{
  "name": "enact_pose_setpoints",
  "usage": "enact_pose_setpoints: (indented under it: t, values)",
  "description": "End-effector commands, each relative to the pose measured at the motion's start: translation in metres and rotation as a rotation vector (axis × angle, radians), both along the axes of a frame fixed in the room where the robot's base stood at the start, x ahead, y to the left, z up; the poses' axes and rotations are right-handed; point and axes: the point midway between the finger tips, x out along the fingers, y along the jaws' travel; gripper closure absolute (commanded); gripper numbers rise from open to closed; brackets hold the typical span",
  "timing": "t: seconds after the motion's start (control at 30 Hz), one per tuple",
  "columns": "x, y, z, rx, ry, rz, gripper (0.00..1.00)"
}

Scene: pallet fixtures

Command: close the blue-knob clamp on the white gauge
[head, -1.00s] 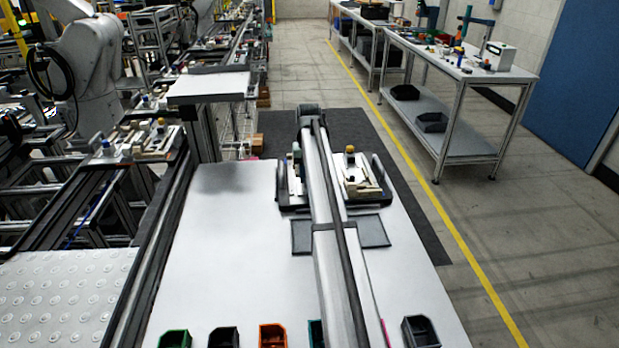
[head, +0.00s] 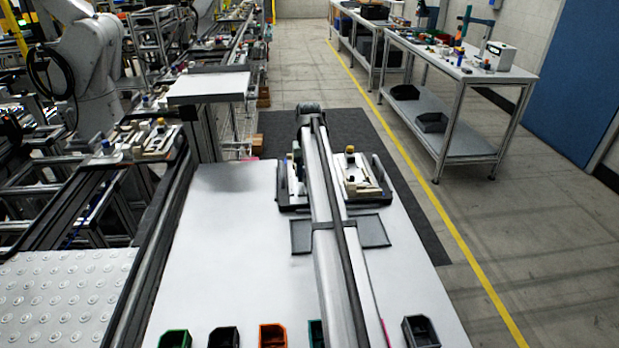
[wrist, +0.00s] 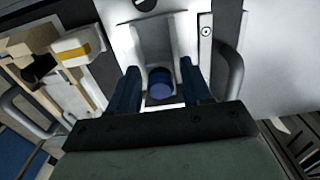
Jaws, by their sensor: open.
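In the wrist view, the blue knob (wrist: 160,86) sits between the two dark blue fingers of my gripper (wrist: 157,74). The fingers stand apart on either side of it; contact cannot be told. Just beyond the knob is a white bracket-like part (wrist: 153,38), which seems to belong to the white gauge; the clamp's own lever is mostly hidden. In the head view, my arm crosses the middle of the fixture pallet (head: 293,206) and hides the clamp, the gauge and my fingertips.
A cream block with a yellow band (wrist: 83,45) is at the left of the wrist view. Grey bar handles stand on both sides, the right one (wrist: 229,72) near my gripper. Several small bins, one orange (head: 272,337), line the table's near edge. The white tabletop (head: 220,260) is clear left of my arm.

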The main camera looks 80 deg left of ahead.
Motion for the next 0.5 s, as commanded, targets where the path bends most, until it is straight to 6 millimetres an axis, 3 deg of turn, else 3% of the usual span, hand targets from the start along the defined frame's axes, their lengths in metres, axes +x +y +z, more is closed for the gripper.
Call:
enact_pose_setpoints:
  t: [0.5]
  values:
    - [0.0, 0.0, 0.033, 0.0, 0.0, 0.0, 0.51]
